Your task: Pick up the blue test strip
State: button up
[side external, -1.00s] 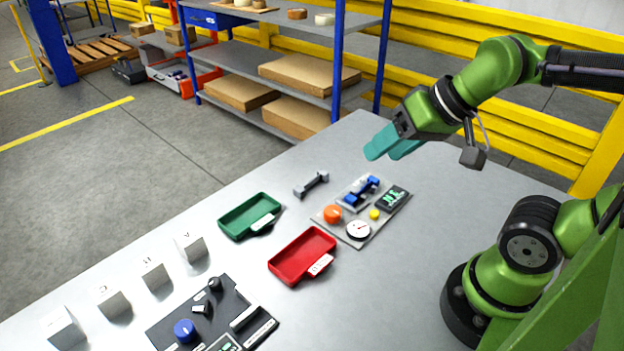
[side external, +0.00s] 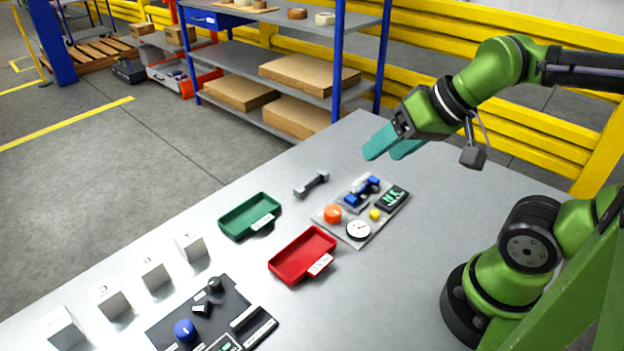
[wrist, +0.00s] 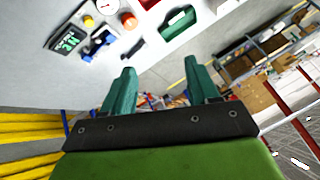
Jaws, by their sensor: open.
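No blue test strip can be made out for certain. A blue piece (side external: 363,189) sits on a small grey fixture on the grey instrument board; it also shows in the wrist view (wrist: 98,43), too small to tell its exact form. My gripper (side external: 385,150) has teal fingers and is open and empty. It hangs in the air above the far part of the table, up and to the right of the blue piece in the side view. In the wrist view the fingers (wrist: 160,72) stand well apart with nothing between them.
The board bears an orange knob (side external: 333,213), a white dial (side external: 358,230), a yellow button (side external: 375,214) and a dark display (side external: 392,198). Nearby are a grey bar (side external: 311,185), a green tray (side external: 232,231) and a red tray (side external: 290,276). A black panel (side external: 165,329) and white blocks (side external: 190,247) stand front left.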

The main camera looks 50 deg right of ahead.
jog(key=m+g+h, duration=0.2)
jog(key=m+g, duration=0.5)
jog(key=m, duration=0.4)
send_over(368, 186)
jog(key=d, duration=0.2)
notch_tip(368, 186, down, 7)
jog(key=d+m, duration=0.2)
jog(key=m, duration=0.1)
jog(key=f, duration=1)
jog(key=shift+a+f, duration=0.2)
jog(key=shift+f, duration=0.1)
jog(key=shift+a+f, duration=0.2)
jog(key=shift+f, duration=2.5)
jog(key=shift+c, duration=0.2)
